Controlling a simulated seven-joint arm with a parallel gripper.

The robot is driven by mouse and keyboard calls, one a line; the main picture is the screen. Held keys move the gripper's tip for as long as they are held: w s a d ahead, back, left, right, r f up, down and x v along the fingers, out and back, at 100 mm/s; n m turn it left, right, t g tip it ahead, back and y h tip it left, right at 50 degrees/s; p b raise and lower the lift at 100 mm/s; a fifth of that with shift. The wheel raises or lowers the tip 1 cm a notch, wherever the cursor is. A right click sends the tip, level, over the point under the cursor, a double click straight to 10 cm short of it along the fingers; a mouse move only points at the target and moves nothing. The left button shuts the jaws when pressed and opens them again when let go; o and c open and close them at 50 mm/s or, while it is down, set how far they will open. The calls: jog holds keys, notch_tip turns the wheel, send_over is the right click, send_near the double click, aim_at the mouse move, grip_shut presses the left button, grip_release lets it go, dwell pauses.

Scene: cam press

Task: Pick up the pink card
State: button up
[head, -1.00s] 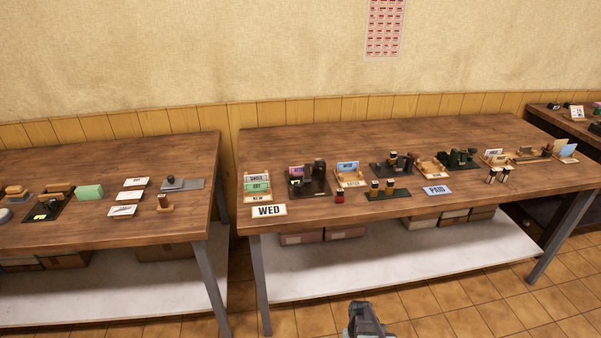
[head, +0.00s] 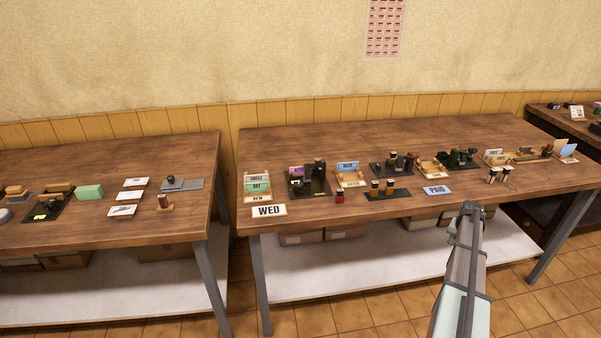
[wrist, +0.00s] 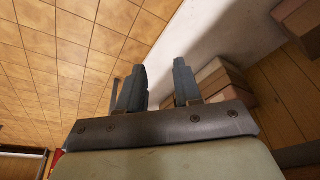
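A small pink card (head: 296,171) shows in the head view, upright at the back of a black stamp press on the right-hand table. Dark parts of the press hide some of it. My gripper (head: 472,208) is in front of that table's front edge, well to the right of the card and nearer the camera. In the wrist view my gripper (wrist: 160,76) has its two fingers apart with nothing between them. The card is not in the wrist view.
The right-hand table (head: 340,214) holds a WED sign (head: 269,211), a PAID sign (head: 436,190), a green card (head: 258,187), a blue card (head: 347,166) and several stamps. Below is a white shelf (head: 340,275) with boxes. Bare tabletop lies behind the objects.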

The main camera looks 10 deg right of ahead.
jog(key=d+r+m+t+h, duration=0.1)
jog(key=d+r+m+h, duration=0.15)
jog(key=d+r, duration=1.6)
jog(key=w+a+r+m, duration=0.2)
jog(key=w+r, duration=0.4)
jog(key=r, duration=0.2)
jog(key=w+a+r+y, duration=0.1)
jog(key=w+a+r, duration=0.1)
jog(key=w+a, duration=0.55)
jog(key=w+a+r+y, duration=0.1)
jog(key=w+a+r, duration=0.2)
jog(key=w+a, duration=0.45)
notch_tip(320, 180, up, 4)
jog(key=f+m+g+y, duration=0.1)
jog(key=m+g+y, duration=0.2)
jog(key=m, duration=0.1)
send_over(301, 171)
jog(key=a, duration=0.3)
notch_tip(301, 171, down, 7)
jog(key=shift+d+f, duration=0.15)
jog(key=shift+f, duration=0.05)
jog(key=shift+w+a+f, duration=0.1)
jog(key=shift+a+f, duration=0.05)
jog(key=shift+f, duration=1.2)
jog(key=shift+a+f, duration=0.15)
jog(key=shift+f, duration=1.2)
